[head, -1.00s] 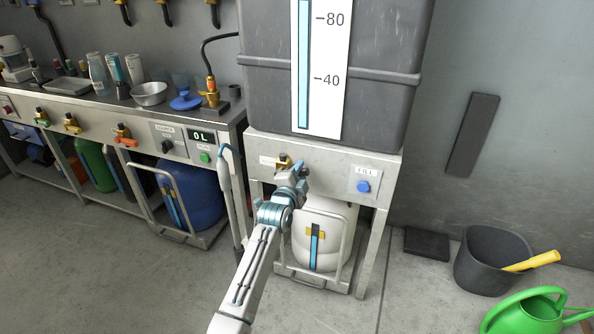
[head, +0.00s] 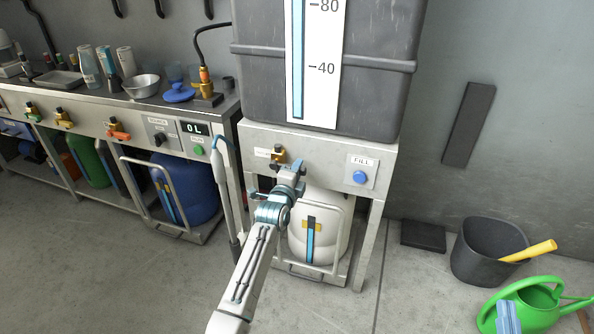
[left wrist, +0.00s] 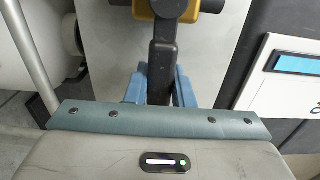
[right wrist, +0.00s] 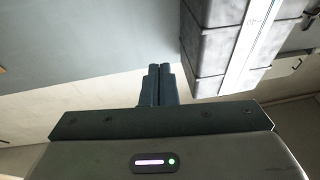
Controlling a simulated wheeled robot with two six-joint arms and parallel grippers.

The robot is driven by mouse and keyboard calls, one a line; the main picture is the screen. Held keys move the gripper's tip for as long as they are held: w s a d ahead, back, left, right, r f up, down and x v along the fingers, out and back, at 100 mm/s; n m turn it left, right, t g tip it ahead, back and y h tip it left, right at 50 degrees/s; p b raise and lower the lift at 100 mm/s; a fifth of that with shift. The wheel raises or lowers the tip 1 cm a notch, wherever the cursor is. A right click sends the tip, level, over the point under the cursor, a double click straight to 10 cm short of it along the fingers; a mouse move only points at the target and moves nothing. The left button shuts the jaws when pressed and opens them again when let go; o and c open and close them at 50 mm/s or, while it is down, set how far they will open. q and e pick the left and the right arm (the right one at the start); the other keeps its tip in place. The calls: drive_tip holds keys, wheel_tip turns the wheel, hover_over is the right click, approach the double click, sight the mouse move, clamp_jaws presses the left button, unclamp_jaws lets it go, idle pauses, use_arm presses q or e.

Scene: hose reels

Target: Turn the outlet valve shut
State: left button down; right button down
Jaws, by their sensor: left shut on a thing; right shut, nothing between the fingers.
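The outlet valve (head: 278,153) is a small brass valve on the front panel of the metal stand, beside a small label and under the grey tank. In the left wrist view its brass body (left wrist: 176,10) is at the top, and its dark lever (left wrist: 162,55) runs down from it. My left gripper (head: 280,178) is at the valve, its blue fingers (left wrist: 160,88) shut on the lever; the arm partly hides this in the head view. My right gripper (head: 507,316) shows at the lower right, over the green watering can. Its fingers (right wrist: 157,85) are shut and empty.
The grey tank (head: 325,108) stands above a white canister (head: 322,240) in a frame. A blue FILL button (head: 360,177) is right of the valve. A hose wand (head: 222,165) hangs at the left. A dark bucket (head: 485,262) and green watering can (head: 540,300) stand right.

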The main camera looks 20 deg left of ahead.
use_arm(q)
drive_tip(key=shift+f, duration=0.15)
drive_tip(key=c, duration=1.2)
unclamp_jaws()
drive_tip(key=shift+c, duration=0.2)
drive_tip(key=shift+s, duration=0.3)
drive_tip(key=s+p, duration=0.1)
drive_tip(key=s, duration=0.9)
drive_tip(key=shift+a, duration=0.15)
use_arm(e)
wheel_tip(320, 180, down, 8)
drive_tip(key=s+g, duration=0.1)
drive_tip(key=g, duration=0.3)
drive_tip(key=shift+s+a+r, duration=0.2)
drive_tip(key=shift+s+r, duration=0.05)
use_arm(q)
drive_tip(key=shift+s, duration=0.1)
